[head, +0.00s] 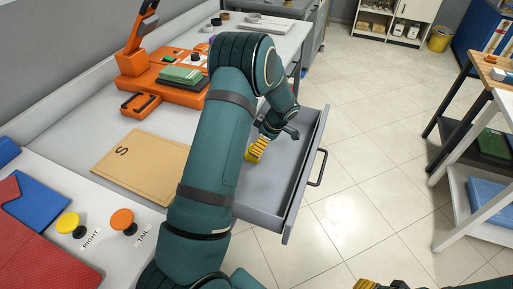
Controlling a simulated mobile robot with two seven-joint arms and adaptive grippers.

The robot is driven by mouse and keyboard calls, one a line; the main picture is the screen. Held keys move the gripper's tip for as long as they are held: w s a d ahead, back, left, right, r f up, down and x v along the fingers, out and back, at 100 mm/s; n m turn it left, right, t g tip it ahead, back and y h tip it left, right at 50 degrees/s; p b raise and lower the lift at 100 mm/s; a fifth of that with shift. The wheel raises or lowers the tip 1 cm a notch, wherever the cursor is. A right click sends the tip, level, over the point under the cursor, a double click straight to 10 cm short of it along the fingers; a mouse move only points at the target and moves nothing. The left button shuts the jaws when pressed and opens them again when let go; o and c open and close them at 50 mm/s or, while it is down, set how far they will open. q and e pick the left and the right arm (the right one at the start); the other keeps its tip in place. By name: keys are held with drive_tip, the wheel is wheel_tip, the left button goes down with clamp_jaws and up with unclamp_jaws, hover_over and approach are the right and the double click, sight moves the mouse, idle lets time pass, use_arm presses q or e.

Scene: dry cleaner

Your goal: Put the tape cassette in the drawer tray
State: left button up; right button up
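The drawer (238,211) is pulled out from the counter, and its grey floor shows bare where the arm does not cover it. My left gripper (274,142) is over the inside of the drawer, toward its far half. Its yellow-padded finger and dark finger stand apart, with nothing seen between them. My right gripper (382,285) is only just in view at the bottom edge, mostly cut off. I cannot surely pick out the tape cassette; my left arm hides part of the counter and drawer.
An orange press (137,65) with a green pad (180,74) stands on the counter. A tan board (150,166) marked S lies nearer. Yellow (70,223) and orange (123,220) buttons are at front left. Floor right of the drawer is clear up to a wooden-topped table (490,72).

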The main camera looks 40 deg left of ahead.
use_arm(q)
drive_tip(key=v, duration=0.5)
drive_tip(key=shift+r+p, duration=0.3)
drive_tip(key=shift+p, duration=0.05)
drive_tip(key=shift+d, duration=0.1)
